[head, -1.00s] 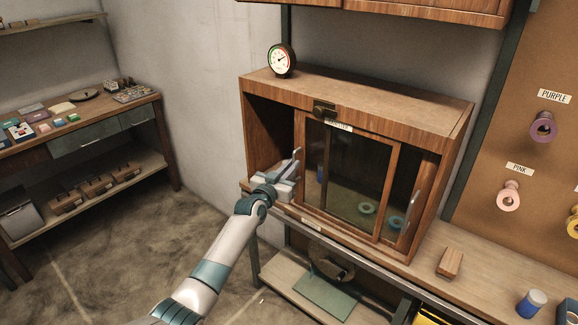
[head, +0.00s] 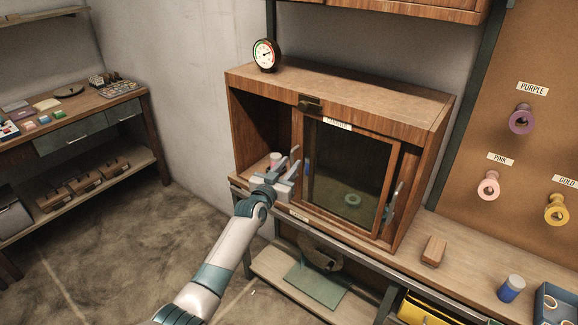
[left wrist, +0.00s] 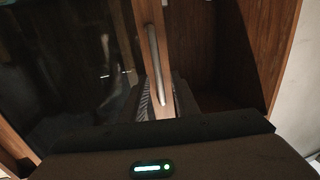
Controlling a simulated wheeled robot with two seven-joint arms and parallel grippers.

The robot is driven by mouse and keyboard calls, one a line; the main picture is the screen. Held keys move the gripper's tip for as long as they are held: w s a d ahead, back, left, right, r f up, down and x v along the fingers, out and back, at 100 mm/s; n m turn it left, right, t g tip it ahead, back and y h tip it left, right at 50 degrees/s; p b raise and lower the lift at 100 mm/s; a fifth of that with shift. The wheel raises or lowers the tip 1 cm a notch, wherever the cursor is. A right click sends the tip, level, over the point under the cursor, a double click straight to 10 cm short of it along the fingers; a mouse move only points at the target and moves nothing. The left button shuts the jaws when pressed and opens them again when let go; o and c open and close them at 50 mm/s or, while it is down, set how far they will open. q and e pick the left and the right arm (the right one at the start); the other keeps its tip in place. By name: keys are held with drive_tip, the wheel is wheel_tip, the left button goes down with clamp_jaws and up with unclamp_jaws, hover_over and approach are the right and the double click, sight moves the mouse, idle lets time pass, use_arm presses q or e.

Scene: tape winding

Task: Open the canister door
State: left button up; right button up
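A wooden cabinet (head: 395,84) with a "CANISTER" label (head: 337,124) has a framed glass sliding door (head: 350,170). The door stands to the right, and the left bay (head: 262,125) is uncovered. A pink-topped canister (head: 274,157) shows in that bay. My left gripper (head: 293,163) is at the door's left edge, fingers spread. In the left wrist view the metal door handle (left wrist: 154,60) and wooden door edge (left wrist: 156,20) run between the fingers (left wrist: 163,98), with a gap on the right side. My right gripper is not in view.
A gauge (head: 266,54) stands on the cabinet top. A wood block (head: 433,251) and a blue-and-white canister (head: 511,288) stand on the bench to the right. Spools hang on the pegboard (head: 475,120). A side table (head: 100,110) stands at left, with open floor between.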

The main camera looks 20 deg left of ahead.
use_arm(q)
drive_tip(key=shift+s, duration=0.1)
drive_tip(key=s+a+b, duration=0.2)
drive_tip(key=s+b, duration=0.1)
drive_tip(key=s, duration=1.4)
drive_tip(key=shift+a+b, duration=0.3)
